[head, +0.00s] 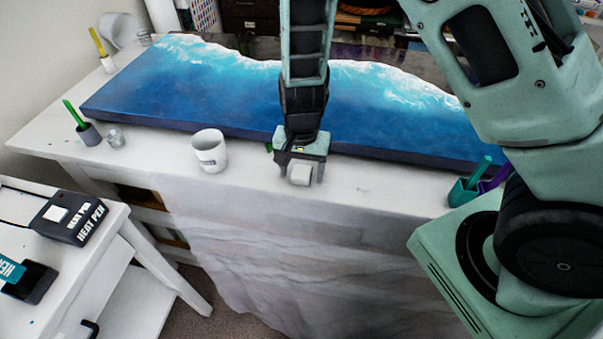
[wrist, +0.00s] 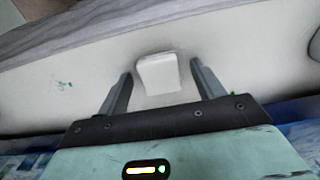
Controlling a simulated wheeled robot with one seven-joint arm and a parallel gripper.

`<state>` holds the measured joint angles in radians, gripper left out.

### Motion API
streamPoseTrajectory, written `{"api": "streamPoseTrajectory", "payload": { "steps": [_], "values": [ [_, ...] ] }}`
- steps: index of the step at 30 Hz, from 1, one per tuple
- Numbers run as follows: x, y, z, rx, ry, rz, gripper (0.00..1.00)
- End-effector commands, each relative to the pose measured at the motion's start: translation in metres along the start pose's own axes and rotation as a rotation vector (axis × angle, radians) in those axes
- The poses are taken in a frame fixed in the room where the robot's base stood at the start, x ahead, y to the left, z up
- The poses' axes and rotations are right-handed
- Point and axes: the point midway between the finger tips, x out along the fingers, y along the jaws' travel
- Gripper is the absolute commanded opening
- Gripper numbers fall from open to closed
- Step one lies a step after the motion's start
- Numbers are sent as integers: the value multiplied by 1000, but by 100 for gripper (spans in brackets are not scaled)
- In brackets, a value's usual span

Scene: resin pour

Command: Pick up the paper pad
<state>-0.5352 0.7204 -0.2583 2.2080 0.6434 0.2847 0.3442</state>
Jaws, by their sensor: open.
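The paper pad (head: 301,175) is a small white block on the front edge strip of the white table. It also shows in the wrist view (wrist: 158,73), lying between and slightly beyond the fingertips. My gripper (head: 300,177) is open, pointing down at the pad, with one finger on each side of it. In the wrist view the two grey fingers of my gripper (wrist: 160,80) stand apart, with visible gaps to the pad on both sides. I cannot tell exactly how high the fingertips are above the table.
A blue resin wave panel (head: 190,85) covers most of the table behind the pad. A white cup (head: 209,152) stands to the left. A teal holder (head: 463,191) is at the right. A sheet (head: 270,240) hangs off the front. A side table (head: 100,245) holds a heat pen box (head: 70,218).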

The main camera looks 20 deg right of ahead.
Motion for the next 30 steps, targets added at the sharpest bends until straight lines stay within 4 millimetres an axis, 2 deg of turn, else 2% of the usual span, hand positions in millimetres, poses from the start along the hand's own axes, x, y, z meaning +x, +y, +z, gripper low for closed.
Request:
{"api": "streamPoseTrajectory", "payload": {
  "steps": [2, 6, 7, 17, 20, 23, 30],
  "values": [
    [0, 0, 0, 0, 0, 0, 64],
    [0, 0, 0, 0, 0, 0, 26],
    [0, 0, 0, 0, 0, 0, 20],
    [-1, 0, 0, -1, 0, 0, 16],
    [-8, -1, 0, -2, 2, -2, 16],
    [-23, -1, 0, -3, 2, -4, 16],
    [-71, -2, 0, -3, 3, -5, 16]
  ]
}}
